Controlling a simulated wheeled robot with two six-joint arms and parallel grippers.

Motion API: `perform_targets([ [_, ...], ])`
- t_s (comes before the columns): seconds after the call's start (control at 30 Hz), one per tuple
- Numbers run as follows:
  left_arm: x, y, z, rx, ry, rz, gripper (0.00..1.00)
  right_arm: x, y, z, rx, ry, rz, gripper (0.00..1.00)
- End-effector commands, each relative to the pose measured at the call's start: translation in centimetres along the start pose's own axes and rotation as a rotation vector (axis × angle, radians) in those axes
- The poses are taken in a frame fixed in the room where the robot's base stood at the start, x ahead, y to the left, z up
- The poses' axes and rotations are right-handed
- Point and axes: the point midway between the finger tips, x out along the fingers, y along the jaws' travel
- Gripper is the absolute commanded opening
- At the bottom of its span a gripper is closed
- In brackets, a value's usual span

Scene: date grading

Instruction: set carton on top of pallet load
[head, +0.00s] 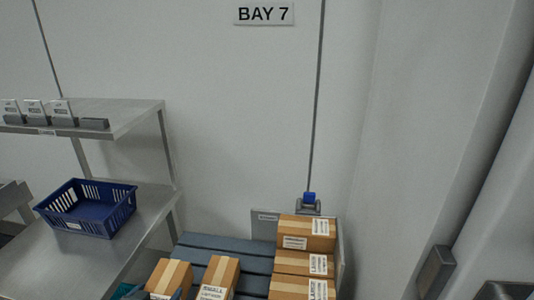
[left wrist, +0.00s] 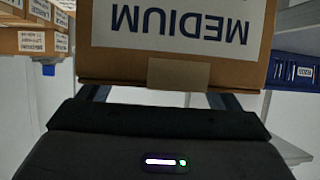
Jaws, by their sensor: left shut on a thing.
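A brown carton (left wrist: 175,68) with a white label reading MEDIUM, upside down, fills the top of the left wrist view. My left gripper (left wrist: 162,98) is shut on it. In the head view two taped cartons, a left one (head: 177,271) and a right one (head: 221,268), show at the bottom edge; both are cut off. Gripper contact there is unclear. The pallet load (head: 304,263) is a stack of taped cartons at the right, on a pallet with blue-grey slats (head: 225,243). Stacked cartons also show in the left wrist view (left wrist: 32,40). My right gripper is not in view.
A blue crate (head: 88,209) stands on a steel bench (head: 75,255) at the left. A steel shelf (head: 125,112) above it holds small boxes. A grey panel (head: 264,224) stands behind the stack. The pallet's rear left slats are bare.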

Motion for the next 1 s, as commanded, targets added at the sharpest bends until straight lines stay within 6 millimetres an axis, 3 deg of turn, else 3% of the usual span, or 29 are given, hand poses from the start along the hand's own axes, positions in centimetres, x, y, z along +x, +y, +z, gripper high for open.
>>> perform_targets([
  [0.03, 0.2, 1.1, -1.4, -0.014, 0.012, -0.004, 0.41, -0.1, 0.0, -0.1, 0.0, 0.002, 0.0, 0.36],
  [0.3, 0.9, 5.9, -6.9, -0.023, 0.012, -0.023, 0.41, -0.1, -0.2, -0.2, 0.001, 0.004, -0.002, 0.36],
  [0.5, 0.6, 8.9, -10.2, -0.014, 0.008, -0.015, 0.41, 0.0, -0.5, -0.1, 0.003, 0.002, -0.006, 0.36],
  [0.7, 0.3, 10.4, -12.0, -0.005, 0.005, -0.005, 0.41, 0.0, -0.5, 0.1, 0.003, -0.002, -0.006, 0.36],
  [1.0, 0.2, 10.7, -12.3, 0.001, 0.003, -0.003, 0.41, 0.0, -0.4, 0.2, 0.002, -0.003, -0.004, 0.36],
])
